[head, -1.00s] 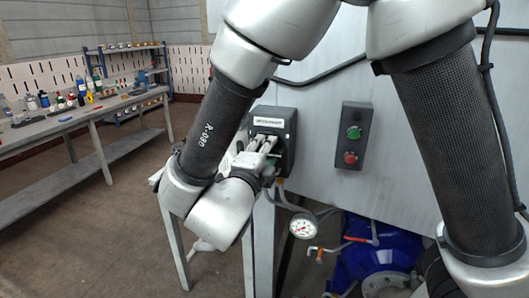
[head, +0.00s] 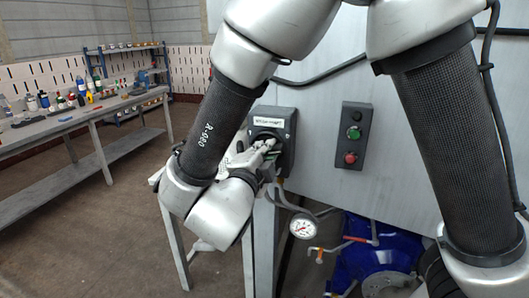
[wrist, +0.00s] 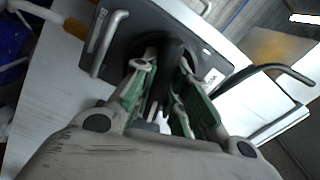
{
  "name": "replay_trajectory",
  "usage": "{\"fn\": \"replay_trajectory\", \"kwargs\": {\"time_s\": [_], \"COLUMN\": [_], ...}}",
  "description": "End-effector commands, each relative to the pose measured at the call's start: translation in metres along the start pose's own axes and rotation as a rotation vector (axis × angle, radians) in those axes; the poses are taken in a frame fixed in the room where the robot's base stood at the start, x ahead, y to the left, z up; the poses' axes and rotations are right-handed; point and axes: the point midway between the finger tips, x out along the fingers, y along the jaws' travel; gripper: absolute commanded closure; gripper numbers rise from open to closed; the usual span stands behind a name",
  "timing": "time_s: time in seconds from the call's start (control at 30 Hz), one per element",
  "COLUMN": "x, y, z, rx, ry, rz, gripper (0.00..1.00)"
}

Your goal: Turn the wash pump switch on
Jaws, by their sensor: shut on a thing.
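The wash pump switch is likely the dark grey box (head: 287,118) on the light panel; the white label at its top is too blurred to read. In the wrist view its dark plate (wrist: 125,45) lies at a slant, with a black knob (wrist: 174,62) standing out of its middle. My gripper (head: 267,147) is at the front of the box, over its middle, and hides most of the knob in the head view. In the wrist view my gripper (wrist: 168,68) has its green-padded fingers on both sides of the black knob, shut on it.
Right of the switch hangs a control box (head: 353,136) with green and red buttons. Below are a pressure gauge (head: 303,227), pipes and a blue pump (head: 375,262). A workbench (head: 75,122) with bottles stands at the left. The floor between is clear.

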Motion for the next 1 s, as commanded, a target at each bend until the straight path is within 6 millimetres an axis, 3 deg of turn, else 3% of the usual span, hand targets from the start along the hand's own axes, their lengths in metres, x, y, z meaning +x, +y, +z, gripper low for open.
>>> {"fn": "replay_trajectory", "kwargs": {"time_s": [1.0], "x": [-0.0004], "y": [0.0011], "z": [0.0], "rx": [-0.958], "ry": [-0.002], "rz": [0.002], "gripper": [1.0]}}
